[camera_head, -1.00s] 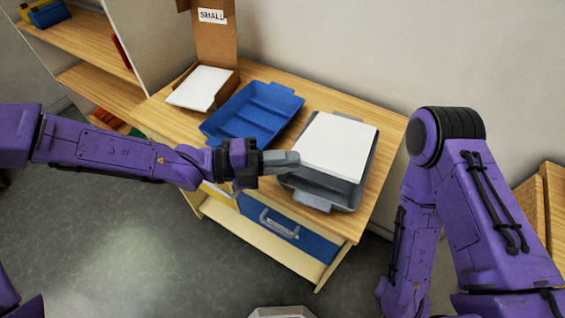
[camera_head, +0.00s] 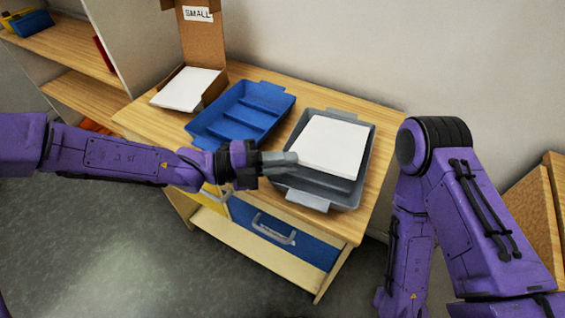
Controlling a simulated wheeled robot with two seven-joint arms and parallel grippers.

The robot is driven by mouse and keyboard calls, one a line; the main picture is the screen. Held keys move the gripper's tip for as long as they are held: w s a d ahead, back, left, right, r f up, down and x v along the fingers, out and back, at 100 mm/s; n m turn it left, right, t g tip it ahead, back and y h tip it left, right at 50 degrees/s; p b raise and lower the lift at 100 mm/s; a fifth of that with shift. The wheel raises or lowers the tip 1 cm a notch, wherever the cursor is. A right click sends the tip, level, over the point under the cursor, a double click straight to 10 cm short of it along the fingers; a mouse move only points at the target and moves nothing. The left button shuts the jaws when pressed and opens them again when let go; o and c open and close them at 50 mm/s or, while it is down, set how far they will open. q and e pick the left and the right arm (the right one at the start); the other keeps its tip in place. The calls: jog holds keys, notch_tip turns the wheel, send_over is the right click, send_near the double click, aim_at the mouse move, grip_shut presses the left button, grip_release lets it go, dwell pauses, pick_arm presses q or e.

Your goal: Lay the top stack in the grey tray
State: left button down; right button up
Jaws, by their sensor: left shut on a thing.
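A white paper stack (camera_head: 330,146) is over the grey tray (camera_head: 310,197), within its rim and toward its back. Its front left edge is at the fingers of my left gripper (camera_head: 282,160), which is shut on the stack. I cannot tell whether the stack's underside touches the tray floor. Another white stack (camera_head: 187,90) lies in the cardboard box (camera_head: 213,92) marked SMALL at the back left of the table. My right gripper is out of view; only my right arm shows at the right.
A blue compartment tray (camera_head: 243,112) sits left of the grey tray on the wooden table (camera_head: 340,218). Drawers with handles are below the table front. A shelf (camera_head: 70,47) stands at the left, a wooden piece (camera_head: 530,215) at the right.

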pick_arm(q)
jog(key=c, duration=0.7)
grip_release()
jog(key=s+a+r+p, duration=0.2)
jog(key=s+a, duration=0.2)
jog(key=s, duration=0.3)
jog(key=shift+s+r, duration=0.25)
jog(key=shift+s, duration=0.15)
notch_tip(320, 180, up, 6)
jog(key=s+a+p, duration=0.1)
jog(key=s+p, duration=0.1)
jog(key=p, duration=0.2)
jog(key=shift+s+a+p, duration=0.15)
jog(key=shift+s+p, duration=0.15)
jog(key=shift+p, duration=0.1)
jog(key=shift+w+f, duration=0.1)
